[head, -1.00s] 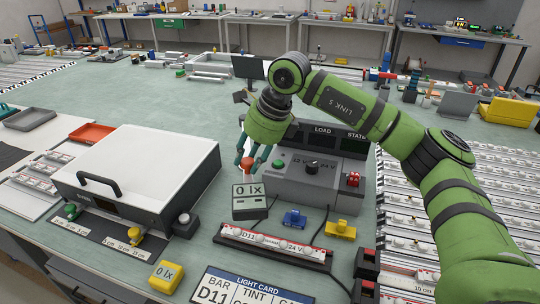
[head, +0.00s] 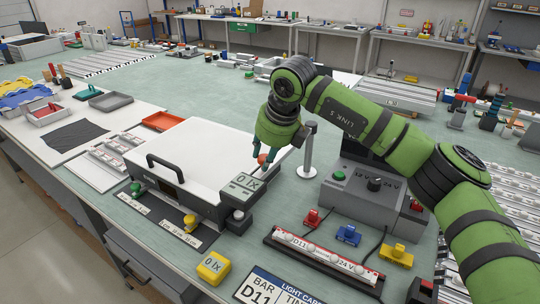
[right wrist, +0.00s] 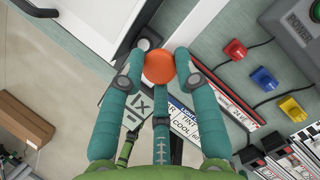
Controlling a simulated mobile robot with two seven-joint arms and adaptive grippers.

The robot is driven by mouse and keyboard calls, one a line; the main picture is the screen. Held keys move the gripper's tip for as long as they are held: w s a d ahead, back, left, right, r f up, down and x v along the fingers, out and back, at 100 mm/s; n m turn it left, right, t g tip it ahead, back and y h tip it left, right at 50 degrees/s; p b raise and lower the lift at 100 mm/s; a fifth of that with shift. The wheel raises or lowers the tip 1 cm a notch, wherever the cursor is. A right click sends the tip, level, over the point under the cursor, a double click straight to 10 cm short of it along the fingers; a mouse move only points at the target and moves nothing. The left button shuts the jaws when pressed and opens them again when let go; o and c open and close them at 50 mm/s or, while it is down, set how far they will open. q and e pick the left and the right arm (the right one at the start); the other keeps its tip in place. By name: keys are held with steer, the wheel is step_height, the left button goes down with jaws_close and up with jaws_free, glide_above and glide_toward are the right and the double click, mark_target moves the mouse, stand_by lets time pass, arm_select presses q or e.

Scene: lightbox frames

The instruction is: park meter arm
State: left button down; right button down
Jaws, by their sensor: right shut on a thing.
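My right gripper (head: 261,160) has its teal fingers shut on an orange ball knob (head: 262,159), which also shows between the fingers in the right wrist view (right wrist: 158,66). Just below the knob is a grey meter (head: 240,188) with a "0 lx" display. It overlaps the front right corner of the light box (head: 205,160), above a small dark block with a round grey top (head: 237,215). I cannot tell whether they touch. The light box has a white lid and a black handle. A metal post (head: 309,155) on a round base stands right of the gripper. My left gripper is not in view.
A grey power unit (head: 375,188) stands on the right, with red (head: 312,217), blue (head: 347,235) and yellow (head: 397,252) plugs before it. A yellow "0 lx" block (head: 213,267) and a light card (head: 270,288) lie at the front. The bench behind the light box is partly clear.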

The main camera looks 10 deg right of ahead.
steer(key=shift+w+d+r, duration=0.1)
steer(key=shift+r, duration=0.15)
steer(key=c, duration=1)
jaws_free()
steer(key=shift+o, duration=0.5)
steer(key=shift+f, duration=0.1)
steer(key=v, duration=1.2)
steer(key=shift+s, duration=0.25)
